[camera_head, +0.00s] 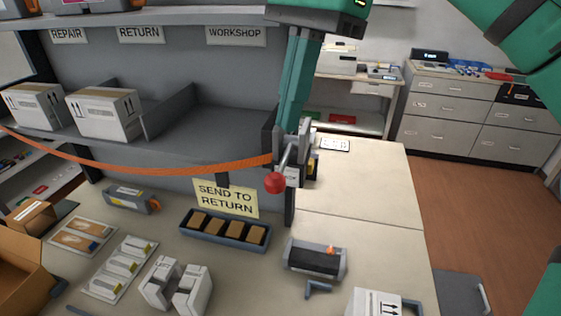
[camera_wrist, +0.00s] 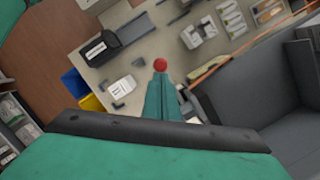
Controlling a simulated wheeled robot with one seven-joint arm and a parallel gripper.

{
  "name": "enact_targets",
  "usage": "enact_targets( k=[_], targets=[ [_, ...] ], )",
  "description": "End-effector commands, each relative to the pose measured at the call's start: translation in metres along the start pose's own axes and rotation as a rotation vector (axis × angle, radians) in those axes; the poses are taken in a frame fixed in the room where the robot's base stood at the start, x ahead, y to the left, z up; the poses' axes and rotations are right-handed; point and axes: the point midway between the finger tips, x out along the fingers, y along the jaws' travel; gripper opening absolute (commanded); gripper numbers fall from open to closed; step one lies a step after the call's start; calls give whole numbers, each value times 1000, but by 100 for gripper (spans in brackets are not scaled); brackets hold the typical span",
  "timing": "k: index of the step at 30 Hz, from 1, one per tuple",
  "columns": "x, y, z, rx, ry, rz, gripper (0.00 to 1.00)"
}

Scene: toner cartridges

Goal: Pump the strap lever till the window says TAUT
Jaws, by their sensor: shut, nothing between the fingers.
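An orange strap (camera_head: 150,168) runs across the front of the shelf and sags in a curve. It ends at a metal ratchet (camera_head: 303,140) on the shelf's right post. A lever (camera_head: 285,160) with a red knob (camera_head: 275,183) sticks out from it, pointing down and toward me. My gripper (camera_head: 289,125), with teal fingers, is shut and empty, just above the lever in the head view. In the wrist view the red knob (camera_wrist: 160,65) shows just beyond the shut fingertips (camera_wrist: 160,78); I cannot tell whether they touch. I cannot read any window on the ratchet.
White boxes (camera_head: 103,112) stand on the shelf behind the strap. The bench top (camera_head: 372,190) right of the post is mostly clear.

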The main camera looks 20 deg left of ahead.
Motion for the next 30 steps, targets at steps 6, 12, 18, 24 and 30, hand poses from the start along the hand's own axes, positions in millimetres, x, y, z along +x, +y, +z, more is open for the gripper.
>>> enact_targets(
  k=[6, 12, 18, 24, 30],
  targets=[
    [0, -1, 1, -3, 0, 1, 0],
    [5, -1, 1, -5, -2, 1, 0],
    [25, 0, 0, -4, -4, 0, 0],
    [47, 3, -3, 6, -4, -2, 0],
    [64, 1, -2, 2, -3, -2, 0]
  ],
)
